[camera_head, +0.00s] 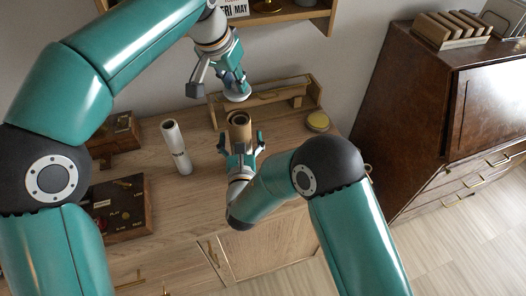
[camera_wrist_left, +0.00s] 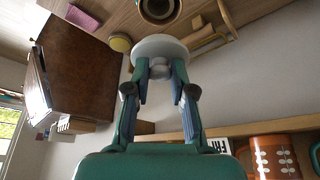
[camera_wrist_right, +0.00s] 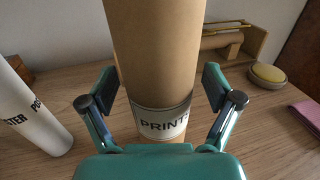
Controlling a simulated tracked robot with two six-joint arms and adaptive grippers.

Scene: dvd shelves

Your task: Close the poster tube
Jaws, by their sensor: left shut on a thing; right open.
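A brown cardboard tube (camera_head: 240,130) with an open top stands upright on the sideboard. The right wrist view shows the tube (camera_wrist_right: 155,50) with a label reading "PRINT…". A white cylinder (camera_head: 177,150) lettered "…STER" stands to its left, also in the right wrist view (camera_wrist_right: 35,115). My left gripper (camera_head: 237,82) is shut on a round white cap (camera_head: 238,94), held above the brown tube, apart from it. The left wrist view shows the cap (camera_wrist_left: 160,46) in the fingertips. My right gripper (camera_wrist_right: 158,88) is open, its fingers on either side of the brown tube with gaps.
A wooden rack (camera_head: 265,97) stands behind the brown tube, with a round yellow-topped tin (camera_head: 318,121) at right. Dark wooden boxes (camera_head: 118,205) are at left. A wall shelf (camera_head: 285,18) is above. A dark wooden bureau (camera_head: 420,110) stands at right.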

